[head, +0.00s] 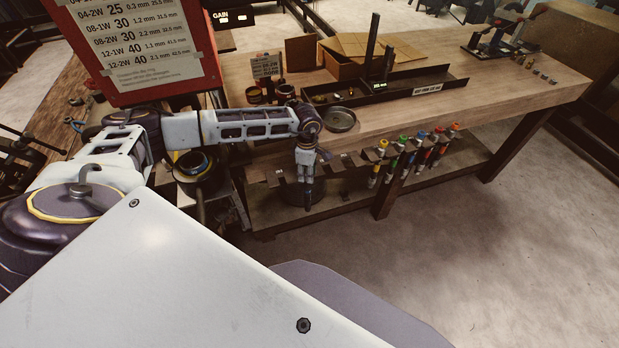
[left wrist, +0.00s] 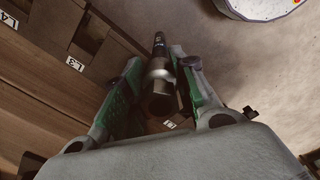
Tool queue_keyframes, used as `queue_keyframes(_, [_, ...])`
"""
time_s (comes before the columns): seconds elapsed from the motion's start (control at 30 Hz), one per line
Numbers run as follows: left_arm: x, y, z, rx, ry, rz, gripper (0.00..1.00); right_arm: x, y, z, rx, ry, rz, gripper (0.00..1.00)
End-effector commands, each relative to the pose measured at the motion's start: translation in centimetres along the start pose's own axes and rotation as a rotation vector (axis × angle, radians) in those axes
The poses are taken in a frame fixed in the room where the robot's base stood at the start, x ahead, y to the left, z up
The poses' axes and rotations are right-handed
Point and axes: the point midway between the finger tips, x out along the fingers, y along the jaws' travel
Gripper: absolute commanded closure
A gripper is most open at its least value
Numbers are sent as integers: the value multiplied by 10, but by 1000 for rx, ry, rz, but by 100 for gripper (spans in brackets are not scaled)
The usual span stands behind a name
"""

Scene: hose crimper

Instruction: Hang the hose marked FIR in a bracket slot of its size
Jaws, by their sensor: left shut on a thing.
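My left gripper (head: 308,185) points down in front of the workbench's front edge in the head view. In the left wrist view, its fingers (left wrist: 160,78) are shut on a short black hose with a metal collar (left wrist: 158,68). I cannot read any FIR mark on the hose. In the left wrist view, slot labels L4 and L3 (left wrist: 75,64) show left of the hose. I cannot tell whether the hose touches a bracket. My right gripper is not in view.
Several hoses with coloured collars (head: 411,150) hang along the bench front to the right. The workbench (head: 480,95) holds a black tray (head: 425,88), a cardboard box (head: 345,65) and a round dish (head: 340,120). A red size chart (head: 150,45) stands upper left. The floor at right is clear.

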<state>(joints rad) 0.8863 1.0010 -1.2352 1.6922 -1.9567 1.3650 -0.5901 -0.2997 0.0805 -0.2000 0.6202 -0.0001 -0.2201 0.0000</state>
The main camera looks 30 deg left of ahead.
Motion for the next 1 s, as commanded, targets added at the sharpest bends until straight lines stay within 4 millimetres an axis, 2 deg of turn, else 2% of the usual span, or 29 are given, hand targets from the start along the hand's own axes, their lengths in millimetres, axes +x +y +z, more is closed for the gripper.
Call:
queue_keyframes(0.37, [1,27,-16,-1,-1,2,100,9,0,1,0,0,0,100])
queue_keyframes(0.57, [8,26,-15,1,-1,1,100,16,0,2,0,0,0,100])
queue_keyframes(0.93, [8,26,-15,1,-1,1,100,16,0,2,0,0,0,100])
queue_keyframes(0.97, [8,26,-15,1,-1,1,71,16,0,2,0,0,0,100])
queue_keyframes(1.0, [8,26,-15,1,-1,1,66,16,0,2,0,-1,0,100])
